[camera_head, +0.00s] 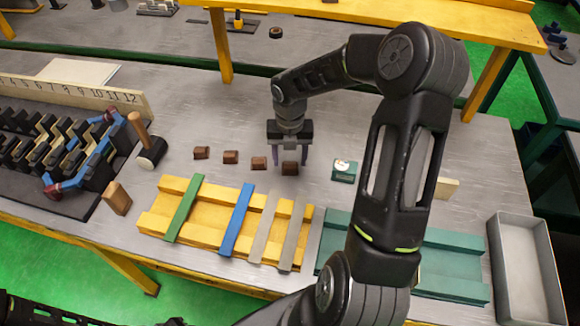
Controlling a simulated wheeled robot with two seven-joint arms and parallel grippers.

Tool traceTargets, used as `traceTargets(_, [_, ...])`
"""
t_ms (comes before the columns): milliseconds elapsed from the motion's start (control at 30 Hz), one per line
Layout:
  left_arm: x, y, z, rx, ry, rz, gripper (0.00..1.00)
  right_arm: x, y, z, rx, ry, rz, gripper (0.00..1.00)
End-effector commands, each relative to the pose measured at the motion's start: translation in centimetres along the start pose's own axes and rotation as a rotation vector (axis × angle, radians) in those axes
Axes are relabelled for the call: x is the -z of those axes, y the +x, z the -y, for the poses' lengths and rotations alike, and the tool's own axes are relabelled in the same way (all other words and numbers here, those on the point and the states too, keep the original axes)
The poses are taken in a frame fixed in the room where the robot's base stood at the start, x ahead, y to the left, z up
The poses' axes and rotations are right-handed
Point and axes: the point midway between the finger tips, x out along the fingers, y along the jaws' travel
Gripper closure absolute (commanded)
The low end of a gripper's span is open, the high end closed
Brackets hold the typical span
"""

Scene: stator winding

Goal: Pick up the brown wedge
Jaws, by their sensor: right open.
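Several small brown wedges stand apart in a row on the grey metal table: one at the left (201,152), a second (231,157), a third (259,163) and one at the right end (290,169). My right gripper (290,160) points down at the right-end wedge, open, with a finger toward each side of it. I cannot tell whether the fingers touch it. A larger, lighter brown block (117,198) stands at the left. My left gripper is out of the picture.
A yellow rack (150,222) with green, blue and grey strips lies in front of the wedges. A small green box (344,171) stands to their right. A mallet (148,148) and the stator fixture (60,150) are left. A teal rack (465,245) and grey bin (525,260) are right.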

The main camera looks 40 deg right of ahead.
Motion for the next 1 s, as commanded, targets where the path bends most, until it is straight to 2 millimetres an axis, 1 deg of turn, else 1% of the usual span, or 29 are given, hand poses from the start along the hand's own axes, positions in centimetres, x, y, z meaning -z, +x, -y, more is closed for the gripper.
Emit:
traceTargets(33, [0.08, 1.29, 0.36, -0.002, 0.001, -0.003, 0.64, 0.00, 1.42, 0.03, 0.000, 0.001, -0.001, 0.44])
traceTargets(133, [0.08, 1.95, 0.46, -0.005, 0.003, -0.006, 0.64, -0.04, 2.14, 0.03, 0.001, 0.001, 0.001, 0.44])
traceTargets(767, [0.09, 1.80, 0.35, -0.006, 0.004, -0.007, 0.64, -0.06, 2.00, 0.03, 0.000, 0.001, 0.002, 0.44])
traceTargets(833, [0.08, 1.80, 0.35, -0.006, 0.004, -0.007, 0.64, -0.06, 2.00, 0.02, 0.000, 0.001, 0.002, 0.47])
traceTargets(1000, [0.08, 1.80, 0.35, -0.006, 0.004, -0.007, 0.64, -0.06, 2.00, 0.02, 0.000, 0.001, 0.002, 0.61])
